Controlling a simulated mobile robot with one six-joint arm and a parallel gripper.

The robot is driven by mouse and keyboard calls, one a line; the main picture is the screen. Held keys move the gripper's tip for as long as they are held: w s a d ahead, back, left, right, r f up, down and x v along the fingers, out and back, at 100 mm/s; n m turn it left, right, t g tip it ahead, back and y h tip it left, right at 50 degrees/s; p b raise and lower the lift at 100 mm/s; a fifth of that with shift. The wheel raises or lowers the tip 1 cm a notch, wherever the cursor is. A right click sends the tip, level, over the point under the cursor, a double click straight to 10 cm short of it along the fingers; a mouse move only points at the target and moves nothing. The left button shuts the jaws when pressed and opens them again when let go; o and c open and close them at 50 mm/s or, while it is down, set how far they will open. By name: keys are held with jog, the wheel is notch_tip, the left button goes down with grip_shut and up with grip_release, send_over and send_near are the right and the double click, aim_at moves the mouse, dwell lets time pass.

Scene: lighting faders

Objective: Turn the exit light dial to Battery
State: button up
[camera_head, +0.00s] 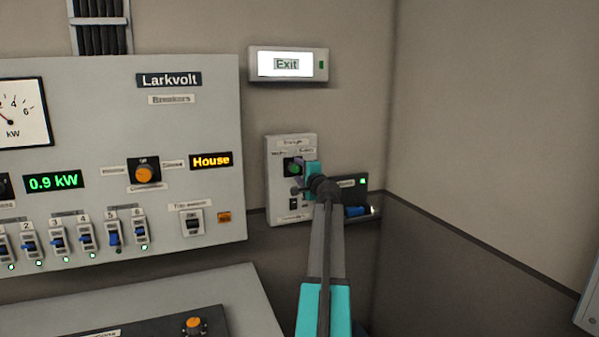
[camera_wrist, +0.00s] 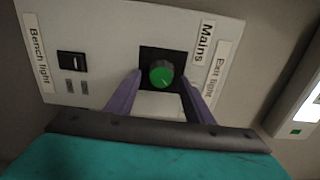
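The exit light dial is a round green knob (camera_wrist: 162,74) on a dark square plate in the wrist view, with a small pale mark near its lower edge. It also shows in the head view (camera_head: 291,167), partly covered by my gripper. The label Mains (camera_wrist: 207,42) and the label Exit light (camera_wrist: 219,76) sit to its right in the wrist view. I cannot read a Battery label. My gripper (camera_wrist: 161,80) has its two purple fingers apart, one on each side of the dial, with small gaps visible. In the head view my gripper (camera_head: 304,180) is at the panel.
The small grey panel (camera_head: 276,208) also carries a bench light switch (camera_wrist: 71,62). A lit Exit sign (camera_head: 287,64) hangs above it. The large Larkvolt breaker panel (camera_head: 110,110) stands left. A dark box with a green light (camera_head: 362,181) sits close behind my arm.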

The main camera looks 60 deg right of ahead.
jog(key=shift+a, duration=0.15)
jog(key=b+v, duration=0.2)
jog(key=v, duration=1.1)
jog(key=shift+s+b, duration=0.35)
jog(key=shift+b, duration=0.05)
jog(key=shift+a, duration=0.1)
dwell(0.4)
